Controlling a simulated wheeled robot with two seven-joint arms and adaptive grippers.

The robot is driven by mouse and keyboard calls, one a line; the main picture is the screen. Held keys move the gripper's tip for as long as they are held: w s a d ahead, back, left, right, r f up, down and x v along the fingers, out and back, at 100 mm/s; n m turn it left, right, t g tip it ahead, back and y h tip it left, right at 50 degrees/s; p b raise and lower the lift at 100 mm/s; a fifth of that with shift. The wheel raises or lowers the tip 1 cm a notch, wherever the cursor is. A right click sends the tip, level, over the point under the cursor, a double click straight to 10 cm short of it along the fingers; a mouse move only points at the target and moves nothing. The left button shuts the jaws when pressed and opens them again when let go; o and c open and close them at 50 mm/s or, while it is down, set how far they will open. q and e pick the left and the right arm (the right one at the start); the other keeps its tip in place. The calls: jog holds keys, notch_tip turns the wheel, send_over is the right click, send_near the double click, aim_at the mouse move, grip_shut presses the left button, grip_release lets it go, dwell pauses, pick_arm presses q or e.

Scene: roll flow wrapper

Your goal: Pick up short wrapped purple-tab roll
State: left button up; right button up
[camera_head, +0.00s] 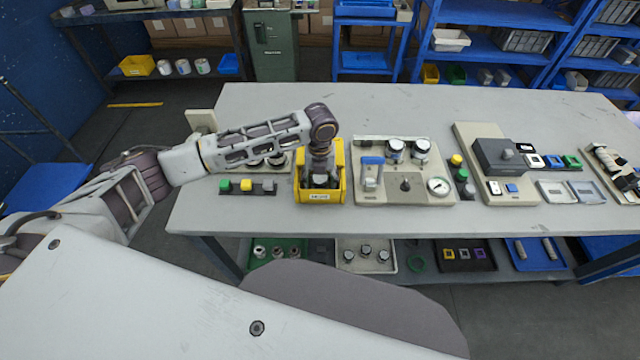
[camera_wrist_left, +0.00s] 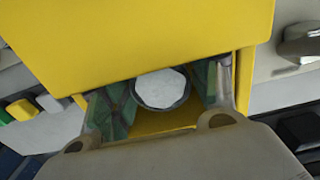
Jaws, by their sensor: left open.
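A yellow bin (camera_head: 334,157) with a white label stands on the grey table. In the left wrist view, a round piece with a pale grey top and a dark rim (camera_wrist_left: 161,89) sits inside the bin (camera_wrist_left: 130,35). The open fingers of my left gripper (camera_wrist_left: 163,98) are on either side of it. I cannot tell whether they touch it. No purple tab shows on this piece. My right gripper is not in view.
Right of the bin is a panel (camera_head: 428,190) with two cylinders, a blue-handled lever and a gauge. A button strip (camera_head: 247,187) lies to the left. A dark fixture (camera_head: 499,156) stands farther right. Several trays, one with rolls (camera_head: 366,257), are on the lower shelf. The table's back strip is clear.

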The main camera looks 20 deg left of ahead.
pick_arm(q)
jog(key=shift+f, duration=0.4)
jog(key=c, duration=0.9)
